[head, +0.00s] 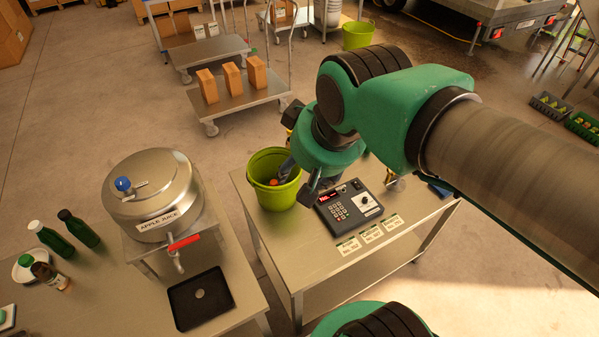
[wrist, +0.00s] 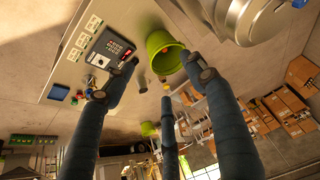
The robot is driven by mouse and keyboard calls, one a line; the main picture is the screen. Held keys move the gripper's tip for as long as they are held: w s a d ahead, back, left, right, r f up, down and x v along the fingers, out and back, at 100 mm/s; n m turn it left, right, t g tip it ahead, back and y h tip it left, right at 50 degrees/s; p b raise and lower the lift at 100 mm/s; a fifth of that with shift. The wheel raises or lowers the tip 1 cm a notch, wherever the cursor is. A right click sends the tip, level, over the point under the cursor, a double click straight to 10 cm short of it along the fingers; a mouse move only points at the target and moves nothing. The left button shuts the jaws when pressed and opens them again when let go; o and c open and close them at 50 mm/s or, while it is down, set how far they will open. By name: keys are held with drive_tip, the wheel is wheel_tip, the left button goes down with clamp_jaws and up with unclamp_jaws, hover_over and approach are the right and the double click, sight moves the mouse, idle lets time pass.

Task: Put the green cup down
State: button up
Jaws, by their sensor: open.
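A lime-green, bucket-shaped vessel (head: 262,196) stands upright on the small metal table, with something orange inside. It also shows between my fingers in the wrist view (wrist: 158,42). I cannot tell whether this is the green cup, and no other green cup is clear in either view. My gripper (head: 299,182) is at the vessel's right side, by its rim, partly hidden by my own wrist. In the wrist view my gripper (wrist: 163,74) has its fingers spread, with nothing visibly held. I cannot tell whether a finger touches the vessel.
A keypad device (head: 349,207) stands right of the vessel, with several labels (head: 372,234) in front. The left table holds an apple juice tank (head: 152,190), a black tray (head: 182,310) and green bottles (head: 52,240). A cart with boxes (head: 238,100) stands behind. The small table's front left is bare.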

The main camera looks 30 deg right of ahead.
drive_tip(key=s, duration=0.1)
drive_tip(key=s+a+f, duration=0.1)
drive_tip(key=shift+s, duration=0.4)
wheel_tip(320, 180, down, 12)
drive_tip(key=b, duration=1.2)
idle(0.8)
